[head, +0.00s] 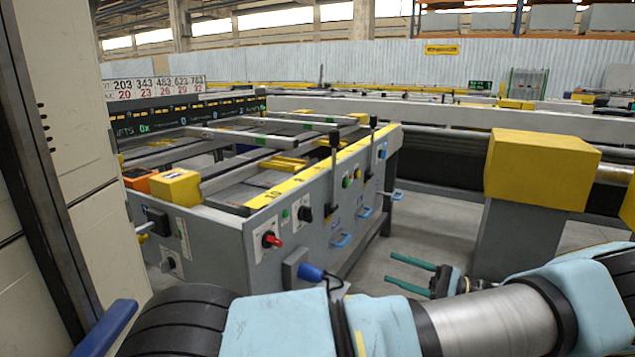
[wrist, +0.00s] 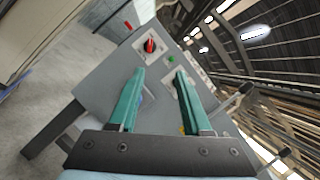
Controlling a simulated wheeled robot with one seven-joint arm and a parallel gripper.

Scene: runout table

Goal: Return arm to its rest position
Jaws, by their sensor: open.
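My gripper (head: 408,272) shows in the head view at the lower right, in front of the grey runout table (head: 225,240). Its two teal fingers are spread apart with nothing between them. In the wrist view my gripper (wrist: 160,85) is open, and the grey panel of the table (wrist: 110,85) lies behind the fingers. A red knob (head: 270,240) sits on the panel; it also shows in the wrist view (wrist: 150,46), beyond the gap between the fingers. My arm crosses the bottom of the head view.
A yellow block (head: 540,165) on a grey post stands at the right, near my arm. A tall pale cabinet (head: 80,150) is close at the left. Black levers (head: 333,165) rise from the table edge. Open floor (head: 420,240) shows between table and post.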

